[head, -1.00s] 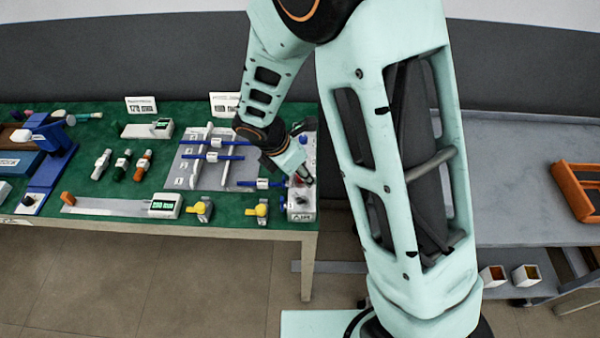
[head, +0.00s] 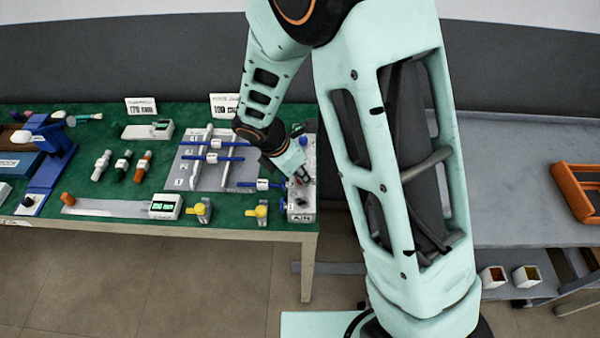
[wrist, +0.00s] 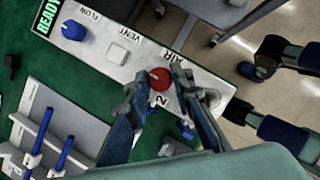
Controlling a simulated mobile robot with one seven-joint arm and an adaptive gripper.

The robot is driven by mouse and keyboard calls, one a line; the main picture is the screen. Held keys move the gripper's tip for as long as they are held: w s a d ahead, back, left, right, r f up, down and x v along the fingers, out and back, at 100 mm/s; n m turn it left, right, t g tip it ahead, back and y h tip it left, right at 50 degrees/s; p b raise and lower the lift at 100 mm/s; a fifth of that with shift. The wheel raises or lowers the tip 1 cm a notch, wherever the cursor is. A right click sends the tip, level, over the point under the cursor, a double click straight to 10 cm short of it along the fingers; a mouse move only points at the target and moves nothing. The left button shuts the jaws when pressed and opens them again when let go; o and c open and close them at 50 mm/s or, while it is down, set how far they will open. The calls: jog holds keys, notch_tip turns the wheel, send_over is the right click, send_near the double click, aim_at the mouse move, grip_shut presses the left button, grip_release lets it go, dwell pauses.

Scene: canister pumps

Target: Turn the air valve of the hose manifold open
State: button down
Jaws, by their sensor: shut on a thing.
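The hose manifold (head: 301,216) is a pale block at the right front corner of the green-topped bench. In the wrist view its white top (wrist: 120,48) carries FLOW, VENT and AIR lettering. The air valve's red knob (wrist: 160,78) sits beside the AIR label. My gripper (wrist: 169,97) points down at this end of the manifold, with one finger on each side of the red knob, shut on the air valve. The exact finger contact is partly hidden. In the head view my gripper (head: 302,177) is over the manifold and covers much of its top.
A blue knob (wrist: 73,31) and a white square button (wrist: 117,54) stand farther along the manifold. A grey board with blue-barred fittings (head: 213,158) lies to its left. Yellow-handled valves (head: 257,211) stand near the front edge. Floor lies right of the bench.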

jog(key=m+g, duration=0.1)
jog(key=m, duration=0.3)
jog(key=shift+w+h, duration=0.15)
jog(key=shift+h, duration=0.25)
jog(key=m+g, duration=0.2)
jog(key=m, duration=0.2)
jog(key=shift+w+m, duration=0.15)
jog(key=shift+m, duration=0.25)
jog(key=m+g, duration=0.1)
jog(key=m, duration=0.3)
jog(key=shift+w+m+g, duration=0.1)
jog(key=shift+m+g, duration=0.2)
jog(key=shift+g, duration=0.1)
jog(key=shift+m+g+y, duration=0.6)
jog(key=shift+m, duration=1.4)
jog(key=c, duration=1.7)
grip_release()
